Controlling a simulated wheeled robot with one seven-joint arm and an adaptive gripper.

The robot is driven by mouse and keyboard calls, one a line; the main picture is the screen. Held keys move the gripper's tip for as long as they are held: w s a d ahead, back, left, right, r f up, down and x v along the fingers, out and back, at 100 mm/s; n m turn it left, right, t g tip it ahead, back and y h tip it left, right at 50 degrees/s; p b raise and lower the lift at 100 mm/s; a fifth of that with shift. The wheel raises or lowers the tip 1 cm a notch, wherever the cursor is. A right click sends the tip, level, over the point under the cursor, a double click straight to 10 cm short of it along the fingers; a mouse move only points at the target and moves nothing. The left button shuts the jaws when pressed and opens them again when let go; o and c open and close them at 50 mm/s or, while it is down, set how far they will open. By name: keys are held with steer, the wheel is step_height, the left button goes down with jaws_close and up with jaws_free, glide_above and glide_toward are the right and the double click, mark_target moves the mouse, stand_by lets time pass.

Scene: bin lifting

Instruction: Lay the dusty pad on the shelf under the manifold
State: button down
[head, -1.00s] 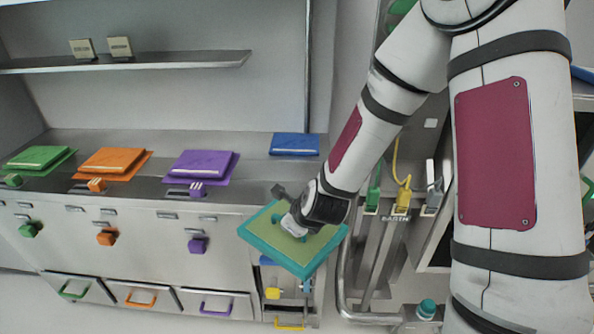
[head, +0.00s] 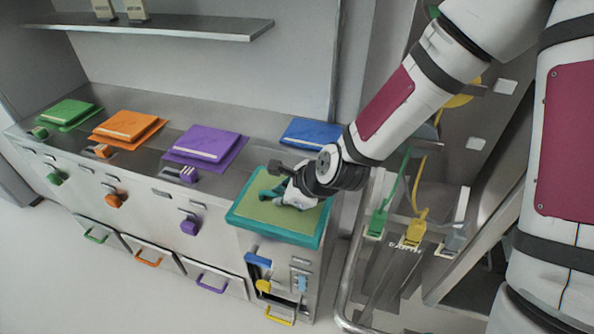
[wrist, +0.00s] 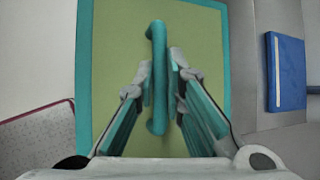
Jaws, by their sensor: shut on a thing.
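A square pad (head: 262,211) with a teal border and a dull yellow-green face, which I take for the dusty pad, hangs level at the right end of the steel counter's front edge. My gripper (head: 285,189) is shut on the teal bar handle on top of it. In the wrist view, the two fingers of my gripper (wrist: 161,82) press the bar from both sides, and the pad (wrist: 108,65) fills the middle. The pad's underside is hidden. I cannot tell whether it touches the counter. A steel shelf (head: 190,29) runs along the wall at upper left. I cannot make out a manifold.
A blue pad (head: 312,131) lies on the counter just behind the held pad. Purple (head: 206,145), orange (head: 127,125) and green (head: 68,112) pads lie further left. Yellow and green connectors (head: 413,233) with cables stand at right. Drawers with coloured handles are below.

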steer(key=shift+w+d+f, duration=0.25)
steer(key=shift+w+f, duration=0.55)
steer(key=shift+w, duration=1.5)
steer(key=shift+w+d+f, duration=0.25)
steer(key=shift+w+f, duration=0.55)
steer(key=shift+w, duration=1.55)
steer(key=shift+w+d+f, duration=0.25)
steer(key=shift+w+f, duration=0.55)
steer(key=shift+w, duration=1.5)
steer(key=c, duration=2)
jaws_free()
steer(key=shift+f, duration=0.1)
steer(key=shift+c, duration=0.2)
steer(key=o, duration=0.4)
steer(key=p+v, duration=0.1)
steer(key=v, duration=1.1)
